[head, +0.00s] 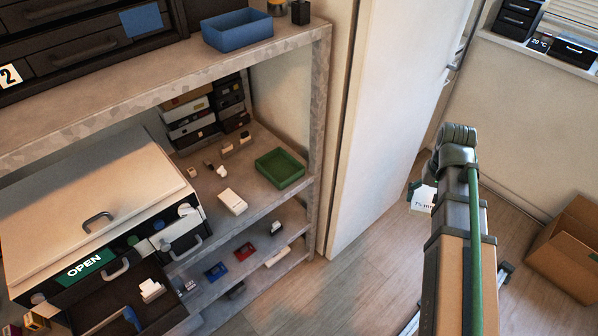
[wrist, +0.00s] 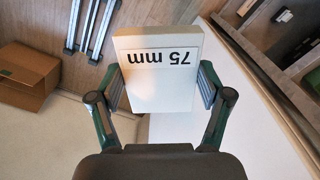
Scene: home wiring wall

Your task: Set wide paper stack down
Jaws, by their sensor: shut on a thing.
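The wide paper stack (wrist: 160,88) is a white block with a "75 mm" label, seen upside down in the wrist view. My gripper (wrist: 160,88) is shut on it, with one finger pressed on each side. In the head view the stack (head: 422,198) shows only in part, above the floor and partly hidden by my arm. My gripper's fingers are mostly hidden there behind the arm.
A grey shelf unit (head: 318,130) stands left, holding a green tray (head: 280,168), a blue bin (head: 238,30) and small parts. An open drawer (head: 95,300) juts out below. A white door panel (head: 385,100) stands mid-view. A cardboard box (head: 570,250) sits right on the floor.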

